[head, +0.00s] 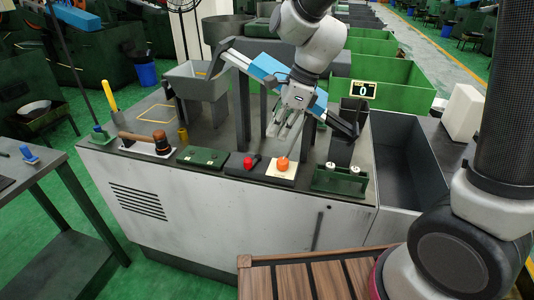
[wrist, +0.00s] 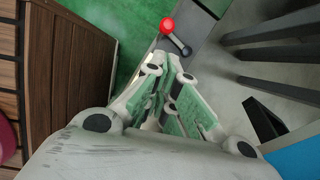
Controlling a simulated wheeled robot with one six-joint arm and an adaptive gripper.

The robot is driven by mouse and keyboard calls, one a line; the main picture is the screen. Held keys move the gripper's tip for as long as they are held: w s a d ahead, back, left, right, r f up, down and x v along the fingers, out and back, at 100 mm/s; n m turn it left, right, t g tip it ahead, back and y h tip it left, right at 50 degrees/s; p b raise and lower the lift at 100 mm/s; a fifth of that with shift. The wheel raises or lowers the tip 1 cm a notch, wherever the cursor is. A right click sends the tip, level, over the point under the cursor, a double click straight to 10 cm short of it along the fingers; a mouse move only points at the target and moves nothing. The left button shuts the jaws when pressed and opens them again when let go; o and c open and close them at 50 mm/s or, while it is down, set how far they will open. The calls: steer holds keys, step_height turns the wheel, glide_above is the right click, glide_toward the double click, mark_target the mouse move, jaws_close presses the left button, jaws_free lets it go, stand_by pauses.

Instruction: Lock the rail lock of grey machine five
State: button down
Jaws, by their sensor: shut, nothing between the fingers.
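Grey machine five (head: 230,225), a pale cabinet with a dark top, stands in the middle of the head view. On its front edge a red ball-ended dark lever (head: 248,162) sits on a black base. The red ball also shows in the wrist view (wrist: 168,25), beyond the fingertips. Beside it an orange knob (head: 282,163) sits on a cream plate. Neither view labels which control is the rail lock. My gripper (head: 283,132) is shut and empty above these controls, pointing down; it fills the middle of the wrist view (wrist: 167,75). It appears apart from the red lever.
A blue-and-grey rail (head: 262,64) crosses behind my gripper. A brown handle (head: 158,143), a green plate (head: 202,157) and a green block with white knobs (head: 338,180) line the front edge. A display (head: 363,89) reads 0. A wooden slatted surface (head: 320,275) lies in front.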

mark_target(248, 159)
steer(key=x, duration=1)
steer(key=shift+d, duration=0.1)
steer(key=shift+s+a, duration=0.1)
steer(key=shift+a, duration=0.4)
stand_by(0.4)
steer(key=shift+s+a, duration=0.1)
steer(key=shift+a, duration=0.25)
steer(key=shift+a+m+t, duration=0.3)
steer(key=shift+a+m, duration=0.15)
steer(key=shift+m, duration=0.25)
steer(key=shift+w+a, duration=0.2)
steer(key=shift+a, duration=0.35)
steer(key=shift+w+a, duration=0.2)
steer(key=shift+a, duration=0.35)
steer(key=shift+w+a, duration=0.6)
steer(key=shift+a, duration=0.1)
steer(key=shift+r, duration=0.1)
